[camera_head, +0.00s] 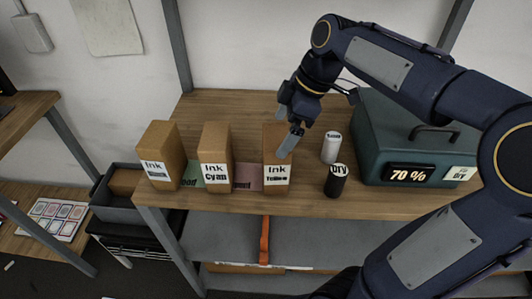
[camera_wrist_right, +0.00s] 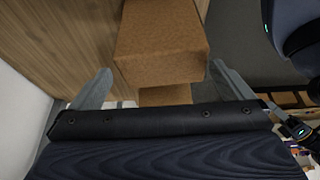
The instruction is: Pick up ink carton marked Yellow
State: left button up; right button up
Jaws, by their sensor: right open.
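The third brown ink carton from the left (camera_head: 277,141) stands upright on the wooden shelf. Its label reads "Ink" over a smaller word partly blurred, which could be Yellow. My right gripper (camera_head: 287,128) is open at the top of this carton, one finger overlapping its upper right part in the head view. In the right wrist view a nearest carton (camera_wrist_right: 160,42) lies ahead, between and beyond the open fingers (camera_wrist_right: 165,85); its label is hidden. I cannot tell whether the fingers touch it. My left gripper is not in view.
The Cyan carton (camera_head: 216,152) and another ink carton (camera_head: 160,152) stand to the left. A white can (camera_head: 331,147) and a black "Dry" can (camera_head: 336,181) stand close to the right. A teal box (camera_head: 405,145) with a 70 % display fills the shelf's right side.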

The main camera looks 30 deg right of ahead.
aim_at(276, 160)
jog(key=shift+s+a+f, duration=0.1)
jog(key=shift+a+f, duration=0.05)
jog(key=shift+f, duration=0.25)
jog(key=shift+s+a+f, duration=0.1)
jog(key=shift+f, duration=0.3)
jog(key=x, duration=0.5)
jog(key=shift+w+a+r, duration=0.1)
jog(key=shift+a, duration=0.05)
jog(key=c, duration=1.1)
jog(key=shift+r, duration=0.15)
